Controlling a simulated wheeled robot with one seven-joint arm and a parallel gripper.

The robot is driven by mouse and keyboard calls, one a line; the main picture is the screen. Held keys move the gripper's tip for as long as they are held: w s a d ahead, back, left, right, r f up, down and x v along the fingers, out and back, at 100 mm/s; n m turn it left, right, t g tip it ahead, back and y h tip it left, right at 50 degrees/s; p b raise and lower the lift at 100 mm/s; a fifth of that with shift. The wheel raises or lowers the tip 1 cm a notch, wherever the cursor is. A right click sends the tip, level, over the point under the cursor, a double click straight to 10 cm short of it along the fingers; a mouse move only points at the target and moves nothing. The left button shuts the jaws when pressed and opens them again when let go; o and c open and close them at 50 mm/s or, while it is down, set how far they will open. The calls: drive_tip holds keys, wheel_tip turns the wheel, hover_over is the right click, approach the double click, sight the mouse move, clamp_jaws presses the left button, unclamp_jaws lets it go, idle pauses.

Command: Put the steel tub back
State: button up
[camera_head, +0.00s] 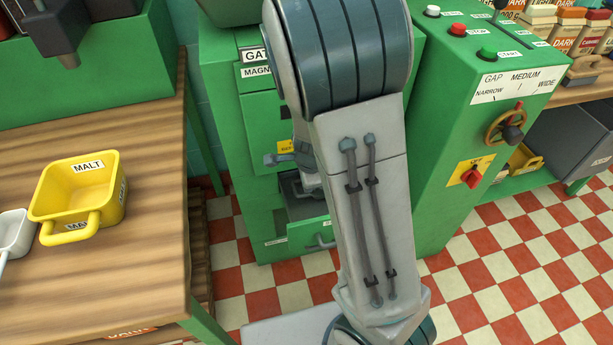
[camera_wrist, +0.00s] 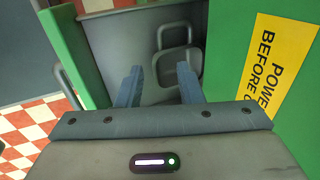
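The steel tub (camera_wrist: 150,38) appears to be the grey metal vessel inside the green machine's lower opening in the wrist view.
The green machine (camera_head: 225,120) closely surrounds the opening, with a yellow warning label (camera_wrist: 275,65) at right. A wooden table (camera_head: 140,250) at left holds a yellow malt tub (camera_head: 105,193) and a white scoop (camera_head: 14,232). A green control cabinet (camera_head: 455,150) stands right. Checkered floor is clear in front.

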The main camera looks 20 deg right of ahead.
drive_tip(key=s+r+n+g, duration=0.2)
drive_tip(key=s+r+n, duration=1.3)
drive_tip(key=s+n, duration=0.2)
drive_tip(key=shift+d+n, duration=0.3)
drive_tip(key=shift+n, duration=0.3)
